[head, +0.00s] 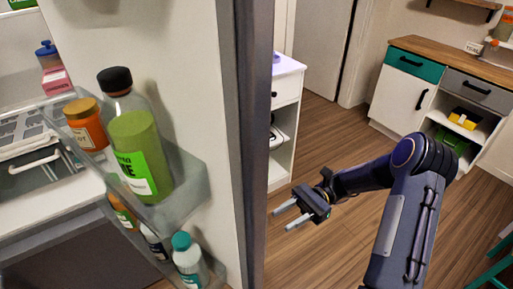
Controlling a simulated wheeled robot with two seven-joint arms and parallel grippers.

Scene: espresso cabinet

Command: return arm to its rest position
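My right arm comes in from the lower right and bends over to the left. Its gripper (284,216) points left, with two pale fingers spread apart and nothing between them. It hangs in the air over the wooden floor, just right of the dark edge of an open door (245,140). The gripper appears apart from the door edge. My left gripper is out of view.
Door shelves (195,190) hold a green-labelled bottle (137,155), an orange-lidded jar (86,125) and a teal-capped bottle (188,262). A white cabinet (286,120) stands behind the door. A wood-topped cabinet (410,85) stands back right. Open floor (330,130) lies between.

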